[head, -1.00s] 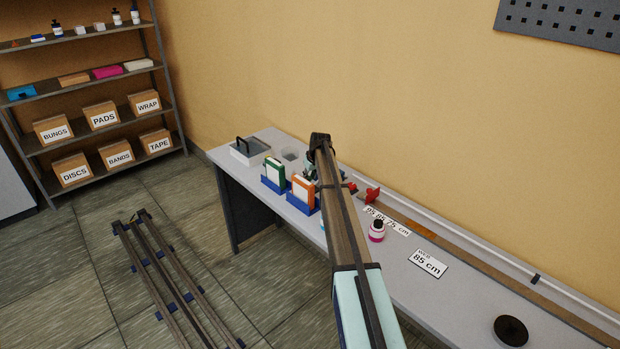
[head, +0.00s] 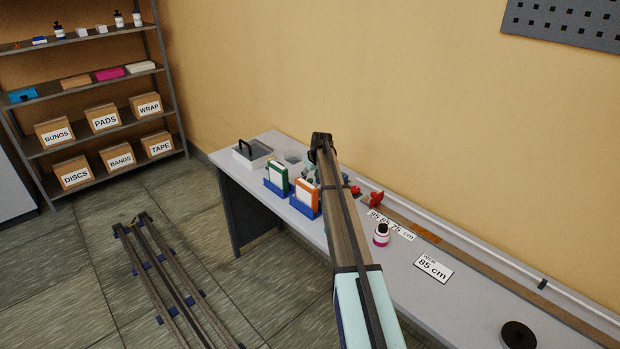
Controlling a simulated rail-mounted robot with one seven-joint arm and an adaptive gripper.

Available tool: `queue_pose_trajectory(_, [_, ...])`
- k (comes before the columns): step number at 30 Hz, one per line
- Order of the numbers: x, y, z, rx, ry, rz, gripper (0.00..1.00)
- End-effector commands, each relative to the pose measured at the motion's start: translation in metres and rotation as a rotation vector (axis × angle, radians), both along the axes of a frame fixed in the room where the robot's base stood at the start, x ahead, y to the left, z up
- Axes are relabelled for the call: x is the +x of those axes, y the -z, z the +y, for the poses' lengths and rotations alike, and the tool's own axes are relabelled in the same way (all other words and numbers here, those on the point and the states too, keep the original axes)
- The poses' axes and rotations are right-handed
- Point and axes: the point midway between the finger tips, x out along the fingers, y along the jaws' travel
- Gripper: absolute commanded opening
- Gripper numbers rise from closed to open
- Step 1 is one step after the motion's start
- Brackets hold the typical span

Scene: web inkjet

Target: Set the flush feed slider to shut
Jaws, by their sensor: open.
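I cannot make out a flush feed slider with certainty. A red fitting (head: 376,200) sits at the far part of the long rail on the bench, just right of my arm. A smaller red piece (head: 356,190) shows beside it, right at my arm's edge. My arm reaches over the bench from the bottom and bends down at its far end. My gripper is hidden behind my own arm links, so its jaws and anything near them do not show.
The grey bench (head: 455,300) runs along the wall. A magenta-and-white bottle (head: 381,235), an 85 cm sign (head: 433,268) and a black disc (head: 518,335) stand right of my arm. Green (head: 277,178) and orange (head: 306,196) holders stand left. A rail frame (head: 165,270) lies on the floor.

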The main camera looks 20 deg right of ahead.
Motion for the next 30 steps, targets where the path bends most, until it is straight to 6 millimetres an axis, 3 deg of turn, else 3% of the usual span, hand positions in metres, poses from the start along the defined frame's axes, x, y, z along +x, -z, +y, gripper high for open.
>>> queue_pose_trajectory(15, [-0.035,-0.085,-0.002,-0.001,0.0,-0.004,0.53])
queue_pose_trajectory(21, [-0.04,-0.099,-0.003,0.0,0.0,-0.003,0.53])
queue_pose_trajectory(30, [-0.041,-0.101,-0.003,0.0,0.0,-0.003,0.53])
